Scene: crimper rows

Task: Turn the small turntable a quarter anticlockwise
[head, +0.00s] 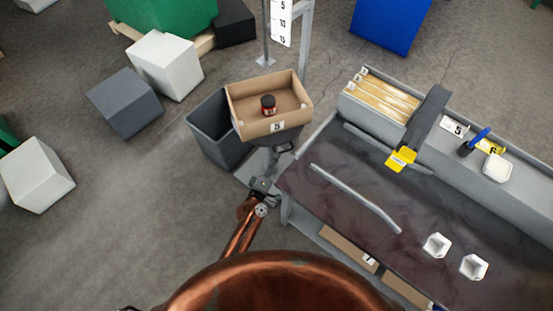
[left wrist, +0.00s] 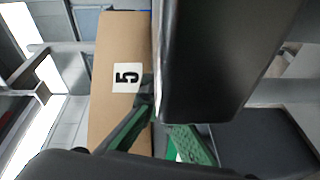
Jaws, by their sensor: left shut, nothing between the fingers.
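An open cardboard box (head: 254,129) marked 5 holds a small dark jar with a red label (head: 268,105). A dark support partly shows under the box; the box hides most of it, and I cannot clearly make out a turntable disc. My left gripper (head: 287,148) is shut and empty, close below the box's near right corner. Whether it touches is unclear. In the left wrist view the box (left wrist: 108,110) stands on the left with its 5 sideways. A large black block (left wrist: 208,60) fills the middle, near the green fingertips (left wrist: 158,122). My right gripper is not in view.
A grey bin (head: 209,135) stands left of the box. A workbench (head: 330,205) on the right carries a bent grey rod (head: 355,196), two white cups (head: 436,245) and a yellow-tipped dark arm (head: 401,158). A measuring post (head: 281,22) stands behind.

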